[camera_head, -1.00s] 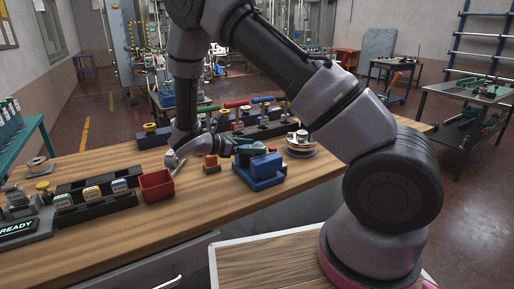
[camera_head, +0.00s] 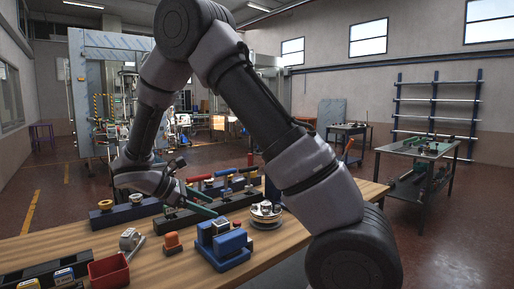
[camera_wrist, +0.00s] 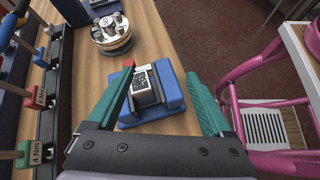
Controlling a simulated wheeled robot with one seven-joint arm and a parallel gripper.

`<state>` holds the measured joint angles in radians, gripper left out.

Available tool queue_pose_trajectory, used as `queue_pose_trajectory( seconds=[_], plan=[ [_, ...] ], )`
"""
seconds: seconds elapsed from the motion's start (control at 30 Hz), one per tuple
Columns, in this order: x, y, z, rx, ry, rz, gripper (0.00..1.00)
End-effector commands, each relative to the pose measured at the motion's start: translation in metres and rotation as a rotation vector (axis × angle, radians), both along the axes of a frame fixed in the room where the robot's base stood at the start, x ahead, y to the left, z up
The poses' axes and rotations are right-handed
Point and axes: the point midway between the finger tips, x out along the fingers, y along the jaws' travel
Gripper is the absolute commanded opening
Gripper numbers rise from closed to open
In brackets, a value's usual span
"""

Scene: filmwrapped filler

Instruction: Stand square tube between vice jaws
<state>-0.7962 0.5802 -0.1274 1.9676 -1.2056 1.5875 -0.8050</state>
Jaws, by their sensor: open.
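The blue vice (camera_head: 232,248) stands on the wooden bench and also shows in the wrist view (camera_wrist: 172,90). A silver square-sided piece with a dark speckled top (camera_wrist: 146,84), apparently the square tube, sits between its blue jaws; it looks upright, but its lower end is hidden. My gripper (camera_wrist: 162,73) is open, its teal fingers spread to either side of the vice in the wrist view, with nothing held. In the head view my gripper (camera_head: 202,207) is above and behind the vice, left of its centre.
A red bin (camera_head: 108,271), a grey metal piece (camera_head: 131,241) and an orange block (camera_head: 173,243) stand left of the vice. A round stacked fixture (camera_head: 266,214) is to its right. A rack with coloured-handled tools (camera_head: 225,180) lies behind. Bare wood is in front.

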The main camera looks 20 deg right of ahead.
Motion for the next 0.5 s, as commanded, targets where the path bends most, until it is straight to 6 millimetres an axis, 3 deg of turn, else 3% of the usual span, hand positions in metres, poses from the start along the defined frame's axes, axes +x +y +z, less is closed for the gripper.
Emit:
queue_pose_trajectory(
  seconds=[0.03, 0.2, 0.5],
  plan=[
    [-0.006, -0.017, 0.019, 0.09, -0.045, -0.088, 0.85],
    [-0.036, -0.054, 0.062, 0.361, -0.199, -0.37, 0.85],
    [-0.094, -0.092, 0.131, 0.81, -0.529, -0.865, 0.85]
  ],
)
